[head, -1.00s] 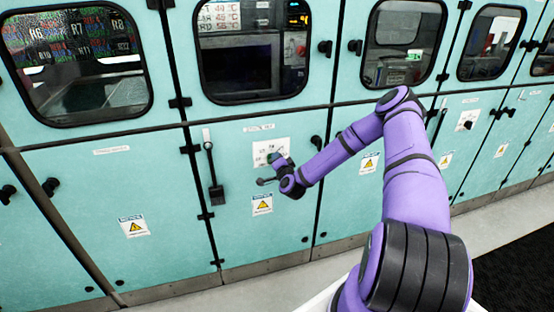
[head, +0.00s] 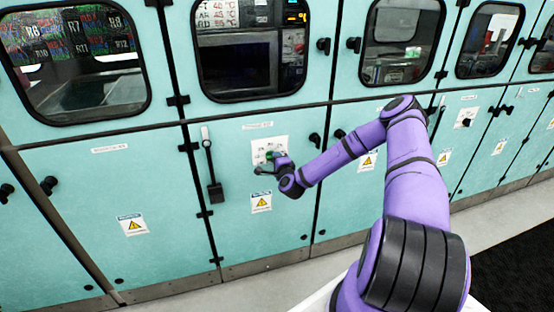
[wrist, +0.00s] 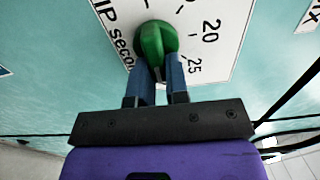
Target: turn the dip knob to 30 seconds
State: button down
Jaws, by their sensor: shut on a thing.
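The dip knob (wrist: 154,42) is green and sits on a white dial plate (wrist: 205,10) with black markings. In the wrist view the numbers 20 and 25 and part of the word "seconds" are readable. My gripper (wrist: 160,68) has its two blue fingers on either side of the knob, shut on it. The fingers and knob hide part of the dial, and I cannot tell the exact setting. In the head view the green knob (head: 271,155) shows small on the dial plate (head: 256,146), with my gripper (head: 277,160) against it.
The plate is on a teal cabinet door (head: 240,235). A black-ended lever (head: 214,190) hangs left of it, and a warning label (head: 261,202) is below. A black door knob (head: 315,140) is to the right. Windows (head: 251,50) line the upper panels.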

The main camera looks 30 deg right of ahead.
dwell(0.3)
jog(key=c, duration=1.1)
grip_release()
jog(key=v, duration=1)
jog(key=shift+s+a, duration=0.1)
jog(key=shift+s, duration=0.3)
